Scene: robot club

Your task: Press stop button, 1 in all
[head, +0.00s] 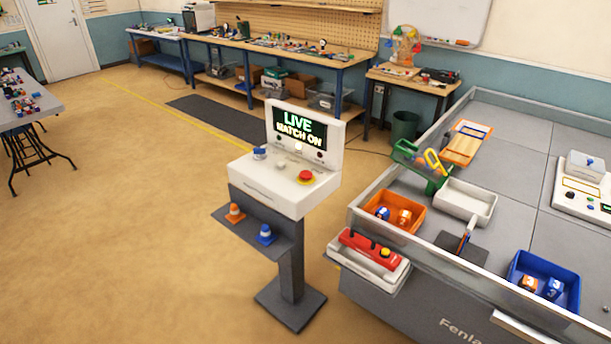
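A white control console (272,196) stands on a dark grey pedestal in the middle of the head view. The upright screen (299,130) behind the buttons reads "LIVE MATCH ON". I cannot read a stop label on any button. Neither of my grippers shows in the view.
Open floor (140,230) lies to the left.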

